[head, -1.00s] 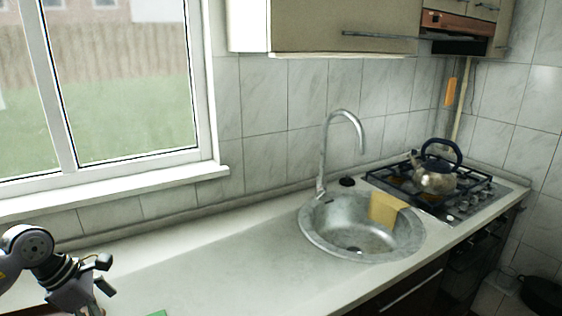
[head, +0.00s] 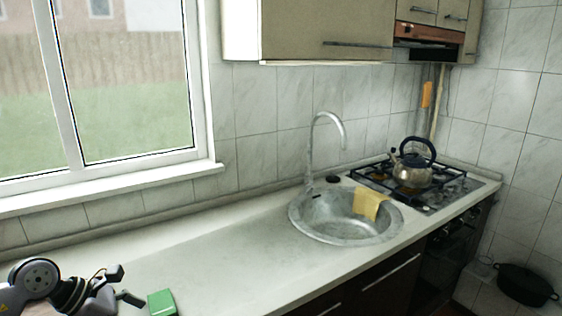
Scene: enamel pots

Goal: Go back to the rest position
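My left gripper (head: 128,285) is at the lower left of the head view, over the left end of the worktop. Its fingers point right and stand apart, with nothing between them. A green block-like thing (head: 162,303) lies on the worktop just right of the gripper, apart from it. My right gripper does not show.
The pale worktop (head: 215,265) is clear between the green thing and the round sink (head: 330,230). A kettle (head: 412,170) stands on the hob (head: 455,190). A black pot (head: 525,286) is at lower right.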

